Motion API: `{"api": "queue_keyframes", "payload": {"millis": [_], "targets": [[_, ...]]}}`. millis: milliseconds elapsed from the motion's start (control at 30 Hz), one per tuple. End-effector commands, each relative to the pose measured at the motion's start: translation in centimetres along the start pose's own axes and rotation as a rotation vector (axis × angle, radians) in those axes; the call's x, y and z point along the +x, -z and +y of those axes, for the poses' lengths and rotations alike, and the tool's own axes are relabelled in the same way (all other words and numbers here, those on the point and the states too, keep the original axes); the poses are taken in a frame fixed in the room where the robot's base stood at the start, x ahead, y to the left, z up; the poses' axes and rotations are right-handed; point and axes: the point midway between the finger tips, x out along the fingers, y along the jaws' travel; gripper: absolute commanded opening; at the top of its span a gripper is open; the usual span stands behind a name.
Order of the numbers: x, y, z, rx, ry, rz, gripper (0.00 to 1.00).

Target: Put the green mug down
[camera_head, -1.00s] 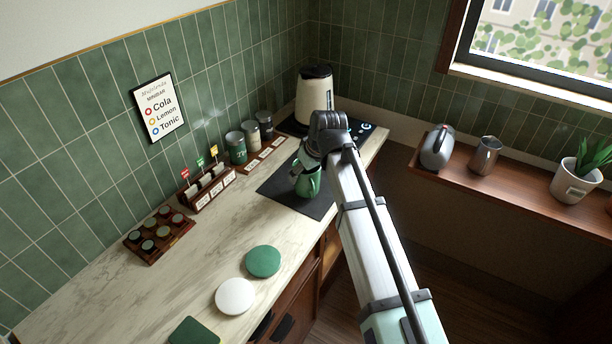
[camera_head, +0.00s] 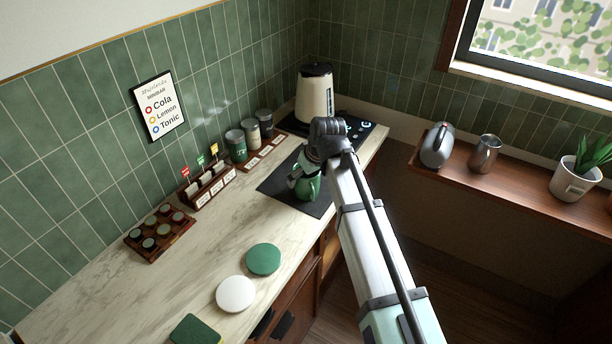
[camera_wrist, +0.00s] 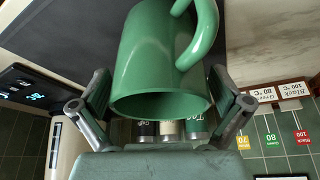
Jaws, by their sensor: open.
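The green mug (camera_head: 307,188) stands on the dark mat (camera_head: 276,184) on the counter in the head view, partly hidden by my gripper and arm. In the wrist view the mug (camera_wrist: 150,65) fills the upper middle, its rim towards the camera and its handle at the upper right. My gripper (camera_wrist: 163,92) is open, with one finger on each side of the mug. In the head view my gripper (camera_head: 298,175) is at the mug, and its fingertips are hard to make out. I cannot tell whether a finger touches the mug.
A cream kettle (camera_head: 314,98) stands behind. Several canisters (camera_head: 236,146) and a labelled rack (camera_head: 209,188) line the wall side. A green disc (camera_head: 263,260) and a white disc (camera_head: 236,294) lie nearer. The marble counter between rack and discs is clear.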

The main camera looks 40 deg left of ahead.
Motion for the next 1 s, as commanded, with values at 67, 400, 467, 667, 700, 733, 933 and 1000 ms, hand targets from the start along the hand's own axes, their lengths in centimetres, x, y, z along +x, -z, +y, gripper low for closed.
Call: {"api": "queue_keyframes", "payload": {"millis": [67, 400, 467, 667, 700, 733, 933, 1000], "targets": [[-0.4, 0.1, 0.0, 0.0, 0.0, 0.001, 1.0], [-5.1, 0.1, 0.1, 0.001, -0.002, 0.004, 1.0], [-6.2, 0.0, 0.0, 0.001, -0.001, 0.003, 1.0], [-9.5, 0.0, 0.0, 0.0, -0.001, 0.002, 1.0], [-10.1, 0.1, 0.0, 0.0, -0.001, 0.002, 1.0], [-10.5, 0.1, 0.0, 0.0, -0.001, 0.003, 1.0], [-12.0, 0.1, 0.0, 0.0, 0.0, 0.001, 1.0], [-12.1, 0.0, 0.0, 0.001, 0.0, 0.0, 1.0]]}}
